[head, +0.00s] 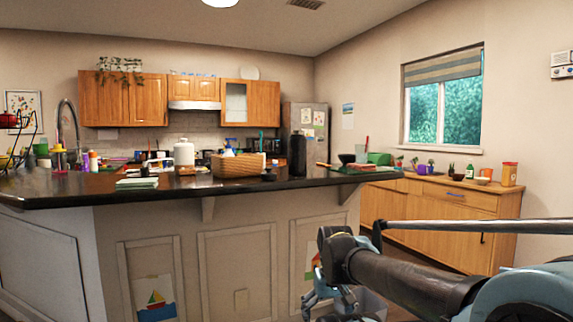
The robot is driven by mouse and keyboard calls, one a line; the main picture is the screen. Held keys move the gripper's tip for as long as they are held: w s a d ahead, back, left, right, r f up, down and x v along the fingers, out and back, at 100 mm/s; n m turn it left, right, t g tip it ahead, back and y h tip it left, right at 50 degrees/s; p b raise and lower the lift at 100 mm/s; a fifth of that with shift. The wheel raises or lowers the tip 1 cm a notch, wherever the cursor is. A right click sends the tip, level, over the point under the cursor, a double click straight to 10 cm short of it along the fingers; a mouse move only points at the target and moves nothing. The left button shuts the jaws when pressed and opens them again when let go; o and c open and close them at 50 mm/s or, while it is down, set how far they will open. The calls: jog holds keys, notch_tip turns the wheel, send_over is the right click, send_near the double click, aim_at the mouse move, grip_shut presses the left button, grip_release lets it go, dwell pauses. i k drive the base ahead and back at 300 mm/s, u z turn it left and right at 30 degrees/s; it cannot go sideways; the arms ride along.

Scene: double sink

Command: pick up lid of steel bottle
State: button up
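A tall dark bottle (298,156), which looks like the steel bottle, stands upright on the black counter (230,188) near its front edge. I cannot tell whether a lid is on its top. A small dark object (268,176) lies on the counter just left of the bottle. It could be a lid, but it is too small to be sure. My gripper (318,300) hangs below the counter's edge at the lower middle, well below the bottle and apart from it. Its fingers are small and partly cut off by the bottom of the picture, so their opening is unclear.
A wicker basket (238,164) stands close left of the bottle, with a white canister (184,154) farther left. A dark bowl (346,158) and a green container (379,158) are to the right. The counter's overhanging edge lies between my gripper and the bottle.

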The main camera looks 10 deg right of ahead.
aim_at(267, 177)
jog(key=k, duration=0.5)
jog(key=z, duration=1.05)
jog(key=i, duration=0.8)
jog(key=u, duration=1.1)
